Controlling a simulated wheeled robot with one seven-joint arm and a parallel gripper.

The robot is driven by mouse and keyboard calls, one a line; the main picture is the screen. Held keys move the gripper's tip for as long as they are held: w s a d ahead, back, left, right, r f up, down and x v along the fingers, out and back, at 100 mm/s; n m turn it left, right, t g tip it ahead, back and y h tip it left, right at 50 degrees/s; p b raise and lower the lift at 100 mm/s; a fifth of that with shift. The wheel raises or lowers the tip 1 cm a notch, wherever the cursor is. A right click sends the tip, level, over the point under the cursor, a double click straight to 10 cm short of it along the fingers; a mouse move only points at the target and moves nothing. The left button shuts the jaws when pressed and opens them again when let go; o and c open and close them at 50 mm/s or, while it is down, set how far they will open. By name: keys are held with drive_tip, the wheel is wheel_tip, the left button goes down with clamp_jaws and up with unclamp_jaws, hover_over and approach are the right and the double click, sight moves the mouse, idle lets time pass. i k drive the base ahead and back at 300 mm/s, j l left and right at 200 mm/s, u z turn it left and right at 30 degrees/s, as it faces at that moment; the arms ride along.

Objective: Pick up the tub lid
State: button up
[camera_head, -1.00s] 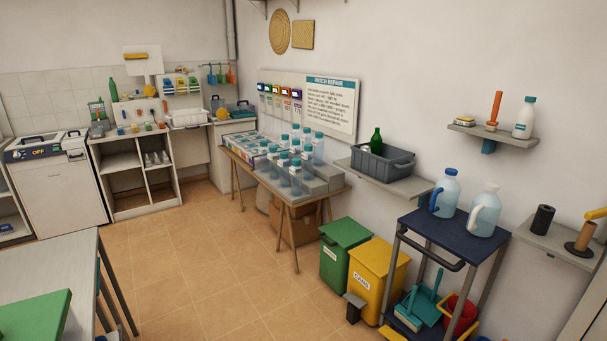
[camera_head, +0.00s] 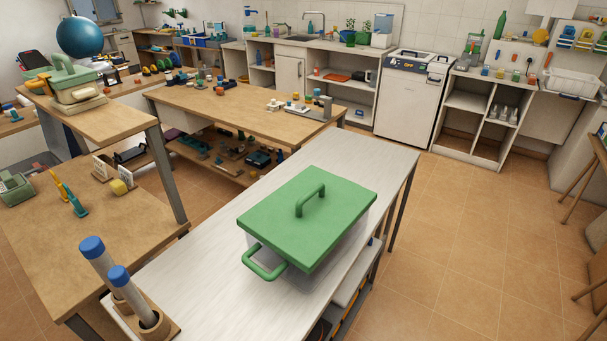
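The tub lid (camera_head: 275,213) is a flat green rectangle with a raised green bar handle on top. It lies on a clear tub (camera_head: 322,262), which stands on a pale narrow table (camera_head: 205,262). A green loop handle (camera_head: 265,264) sticks out at the tub's near left side. The lid's top is unobstructed in the head view. My gripper is not in view.
Two blue-capped tubes (camera_head: 94,250) stand in a wooden holder at the table's near left end. A wooden bench (camera_head: 120,235) with a raised shelf is at left. Open tiled floor (camera_head: 470,250) lies to the right.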

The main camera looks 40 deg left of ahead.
sight(302, 221)
drive_tip(key=i+u, duration=0.3)
drive_tip(key=u, duration=0.2)
drive_tip(key=i+l+u, duration=0.15)
drive_tip(key=u, duration=0.3)
drive_tip(key=i+l+u, duration=0.3)
drive_tip(key=u, duration=0.2)
drive_tip(key=i+l+u, duration=0.25)
drive_tip(key=u, duration=0.2)
drive_tip(key=i+l+u, duration=0.2)
drive_tip(key=l+u, duration=0.25)
drive_tip(key=i+l+u, duration=0.1)
drive_tip(key=l+u, duration=0.3)
drive_tip(key=l, duration=0.2)
drive_tip(key=l+u, duration=0.85)
drive_tip(key=l, duration=0.3)
drive_tip(key=l+u, duration=0.1)
drive_tip(key=l, duration=0.15)
drive_tip(key=k+l, duration=0.1)
drive_tip(key=l, duration=0.15)
drive_tip(key=u, duration=0.05)
